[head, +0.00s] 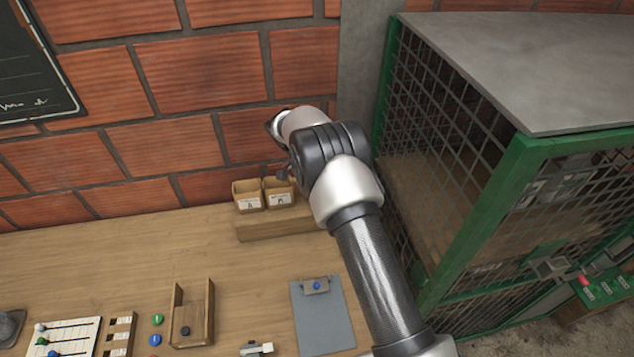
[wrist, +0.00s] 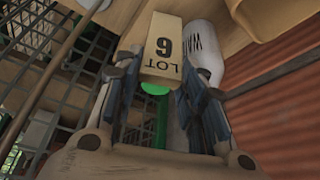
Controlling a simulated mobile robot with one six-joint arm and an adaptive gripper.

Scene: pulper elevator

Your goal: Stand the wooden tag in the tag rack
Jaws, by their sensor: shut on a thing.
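In the wrist view my gripper (wrist: 156,88) is shut on the wooden tag (wrist: 161,50), a pale wooden piece printed with LOT and a single digit. The tag sits between the two dark fingers, with a green rounded thing (wrist: 154,88) showing just below its lower edge. In the head view my arm hides most of my gripper, and the tag cannot be made out there. I cannot tell for certain which thing is the tag rack; a small wooden piece with dark slots (head: 119,334) lies at the front left of the bench.
A green mesh cage (head: 481,215) stands right of my arm. A clipboard (head: 322,315) and an open wooden holder (head: 208,312) lie on the bench (head: 120,262). The bench's left middle is clear.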

